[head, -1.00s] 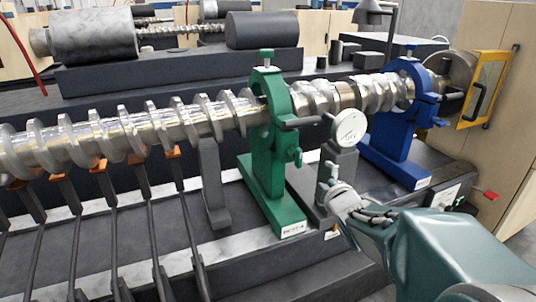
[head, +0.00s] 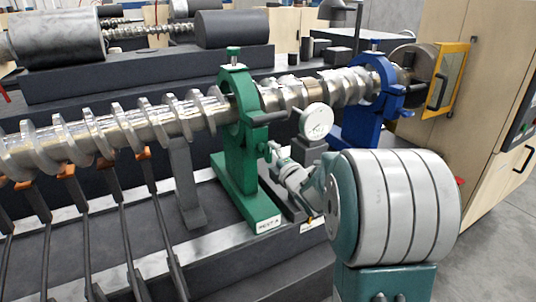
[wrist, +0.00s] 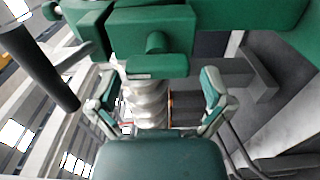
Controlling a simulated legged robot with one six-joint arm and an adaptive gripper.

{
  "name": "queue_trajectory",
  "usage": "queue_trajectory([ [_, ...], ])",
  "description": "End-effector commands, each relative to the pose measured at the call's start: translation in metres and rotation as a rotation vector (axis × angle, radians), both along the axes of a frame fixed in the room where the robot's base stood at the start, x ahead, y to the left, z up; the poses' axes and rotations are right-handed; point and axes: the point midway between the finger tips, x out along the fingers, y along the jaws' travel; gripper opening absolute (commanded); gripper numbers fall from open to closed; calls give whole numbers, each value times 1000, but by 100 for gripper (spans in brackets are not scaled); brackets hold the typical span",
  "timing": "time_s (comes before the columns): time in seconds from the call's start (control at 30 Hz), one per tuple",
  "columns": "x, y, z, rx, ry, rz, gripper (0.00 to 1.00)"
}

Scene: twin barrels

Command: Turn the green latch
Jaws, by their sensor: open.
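The green rest (head: 238,150) stands upright around the long metal screw (head: 120,138). Its small green latch (head: 271,152) sticks out low on its right side, below a black handle (head: 268,118). In the wrist view, a green block with a short peg and a flat tab, which looks like the latch (wrist: 157,67), lies between and just ahead of my fingers. My gripper (wrist: 158,80) is open, one finger on each side of the tab, with gaps showing. In the head view my gripper (head: 282,165) is beside the latch, partly hidden by my arm.
A round dial gauge (head: 316,121) on a dark stand is just right of my gripper. A blue rest (head: 362,112) holds the screw farther right. The black handle (wrist: 52,68) is close on the left in the wrist view. Orange-tipped supports (head: 66,172) stand at left.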

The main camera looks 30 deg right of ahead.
Motion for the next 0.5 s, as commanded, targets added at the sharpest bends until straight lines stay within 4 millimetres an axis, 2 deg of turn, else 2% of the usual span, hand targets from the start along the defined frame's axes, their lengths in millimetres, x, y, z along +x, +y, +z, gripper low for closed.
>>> queue_trajectory([
  [0.1,13,0,0,1,0,0,100],
  [0.2,18,1,0,0,0,0,100],
  [0.47,19,1,0,0,0,-1,100],
  [0.5,19,1,0,0,0,-1,82],
])
